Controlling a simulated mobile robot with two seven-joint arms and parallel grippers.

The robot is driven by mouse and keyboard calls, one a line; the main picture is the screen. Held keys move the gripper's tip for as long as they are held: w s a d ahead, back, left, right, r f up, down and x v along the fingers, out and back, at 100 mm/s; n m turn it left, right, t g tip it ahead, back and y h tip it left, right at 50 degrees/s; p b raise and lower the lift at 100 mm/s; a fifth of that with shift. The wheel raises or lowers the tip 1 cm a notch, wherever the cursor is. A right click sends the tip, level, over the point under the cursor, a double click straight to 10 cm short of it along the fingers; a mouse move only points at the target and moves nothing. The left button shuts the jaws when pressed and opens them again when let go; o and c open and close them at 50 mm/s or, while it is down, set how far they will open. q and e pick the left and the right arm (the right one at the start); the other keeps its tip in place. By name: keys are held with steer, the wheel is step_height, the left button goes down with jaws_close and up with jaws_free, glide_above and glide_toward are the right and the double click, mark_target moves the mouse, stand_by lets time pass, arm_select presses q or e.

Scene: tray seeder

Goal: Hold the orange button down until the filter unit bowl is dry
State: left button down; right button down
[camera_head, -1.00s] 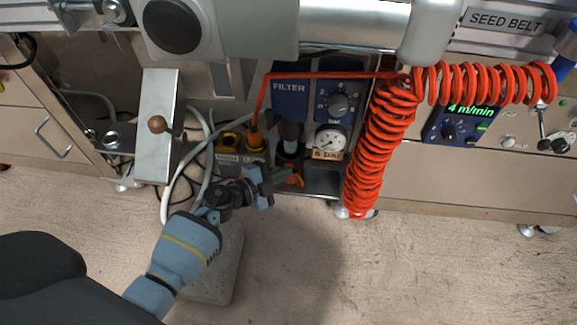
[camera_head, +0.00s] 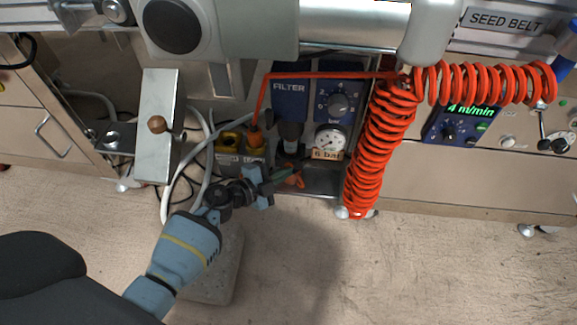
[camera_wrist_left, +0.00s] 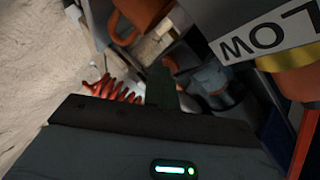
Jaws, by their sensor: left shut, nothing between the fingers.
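The filter unit (camera_head: 290,88) is a blue panel marked FILTER. Its dark bowl (camera_head: 291,135) hangs below, and I cannot tell if there is water in it. My left gripper (camera_head: 283,175) is shut and empty, low in front of the panel and below the bowl. An orange part (camera_head: 295,181) lies right at its fingertips; I cannot tell if they touch it or whether it is the button. In the left wrist view the closed finger (camera_wrist_left: 162,88) stands near a curved orange part (camera_wrist_left: 124,27) and a blue-grey cylinder (camera_wrist_left: 209,77). My right gripper is out of view.
A gauge (camera_head: 329,142) with a 6 bar tag sits right of the bowl. A red coiled hose (camera_head: 380,140) hangs further right. Yellow-topped sockets with an orange plug (camera_head: 255,138) are at the left. White cables (camera_head: 173,190) hang beside them.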

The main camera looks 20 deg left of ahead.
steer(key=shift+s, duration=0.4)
arm_select(q)
steer(key=shift+s, duration=0.15)
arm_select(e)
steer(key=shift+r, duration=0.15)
arm_select(q)
steer(key=shift+s+d+p, duration=0.25)
steer(key=shift+s+p, duration=0.35)
steer(key=shift+s, duration=0.1)
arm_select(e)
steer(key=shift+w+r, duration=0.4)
arm_select(q)
steer(key=shift+s+d+p, duration=0.25)
steer(key=shift+s+p, duration=0.15)
steer(key=shift+s, duration=0.4)
steer(key=shift+s+d+p, duration=0.2)
steer(key=shift+s+p, duration=0.15)
steer(key=shift+s, duration=0.45)
steer(key=shift+s+d+p, duration=0.25)
steer(key=shift+s+p, duration=0.15)
steer(key=shift+s, duration=0.4)
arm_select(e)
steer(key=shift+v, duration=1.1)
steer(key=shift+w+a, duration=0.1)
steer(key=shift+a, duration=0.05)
